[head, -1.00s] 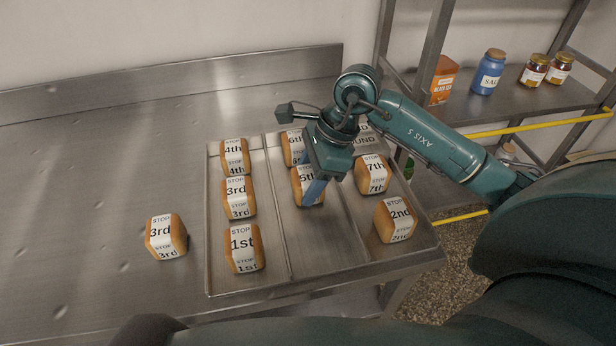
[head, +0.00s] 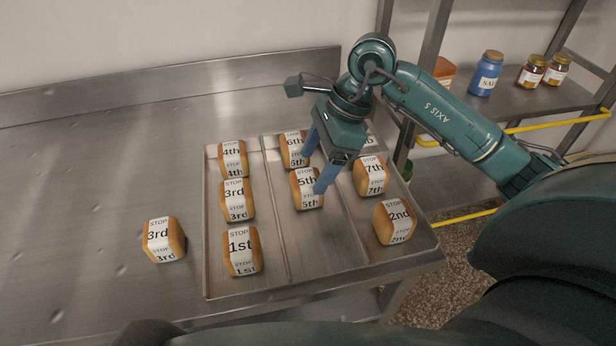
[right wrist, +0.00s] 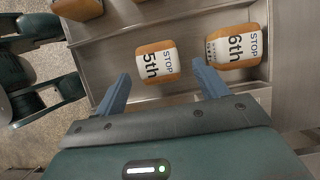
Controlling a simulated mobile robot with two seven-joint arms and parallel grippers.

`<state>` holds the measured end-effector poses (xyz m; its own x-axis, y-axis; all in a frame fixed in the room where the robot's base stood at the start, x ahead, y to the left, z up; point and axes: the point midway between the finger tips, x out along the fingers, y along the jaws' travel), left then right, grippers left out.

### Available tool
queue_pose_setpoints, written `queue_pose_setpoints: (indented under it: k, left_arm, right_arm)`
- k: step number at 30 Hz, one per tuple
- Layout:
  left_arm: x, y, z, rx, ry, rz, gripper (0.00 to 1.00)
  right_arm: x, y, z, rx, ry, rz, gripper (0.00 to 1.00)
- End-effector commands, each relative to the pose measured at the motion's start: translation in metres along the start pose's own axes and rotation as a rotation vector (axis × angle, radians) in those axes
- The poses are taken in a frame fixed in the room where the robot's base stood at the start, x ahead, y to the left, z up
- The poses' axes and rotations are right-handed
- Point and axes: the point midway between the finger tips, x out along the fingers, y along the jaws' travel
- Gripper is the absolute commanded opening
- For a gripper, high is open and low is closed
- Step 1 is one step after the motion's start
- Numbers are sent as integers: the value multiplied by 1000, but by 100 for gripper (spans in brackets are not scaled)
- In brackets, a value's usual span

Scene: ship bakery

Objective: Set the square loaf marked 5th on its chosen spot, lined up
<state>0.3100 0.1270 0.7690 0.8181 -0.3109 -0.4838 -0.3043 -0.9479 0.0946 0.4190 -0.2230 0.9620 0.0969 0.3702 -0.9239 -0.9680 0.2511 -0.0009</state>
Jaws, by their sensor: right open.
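The square loaf marked 5th (head: 306,190) sits in the middle lane of the metal tray (head: 300,262), in front of the loaf marked 6th (head: 293,143). In the right wrist view the 5th loaf (right wrist: 157,62) lies beyond the fingertips with a gap to the 6th loaf (right wrist: 236,46). In the right wrist view the fingers (right wrist: 160,82) are spread wider than the loaf. My left gripper is not in view.
The left lane holds loaves marked 4th (head: 232,160), 3rd (head: 236,200) and 1st (head: 242,251). The right lane holds 7th (head: 371,176) and 2nd (head: 393,222). Another 3rd loaf (head: 164,240) stands on the bare counter. The middle lane's front is clear.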

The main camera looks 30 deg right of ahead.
Motion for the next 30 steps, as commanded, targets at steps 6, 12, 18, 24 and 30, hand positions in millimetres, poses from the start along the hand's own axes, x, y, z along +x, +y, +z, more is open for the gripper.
queue_pose_setpoints:
  k: [6, 12, 18, 24, 30]
  left_arm:
    - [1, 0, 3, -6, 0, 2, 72]
    - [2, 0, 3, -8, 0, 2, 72]
    - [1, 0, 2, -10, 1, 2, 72]
    - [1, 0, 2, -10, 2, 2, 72]
    - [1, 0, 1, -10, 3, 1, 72]
  right_arm:
    - [-46, -1, 0, -1, 1, -5, 72]
    - [-67, 0, 0, 0, 0, -1, 72]
    - [-71, 0, 0, 0, 0, 1, 72]
    - [-71, 0, 0, 0, 0, 1, 72]
    - [-70, 0, 0, 0, 0, 1, 72]
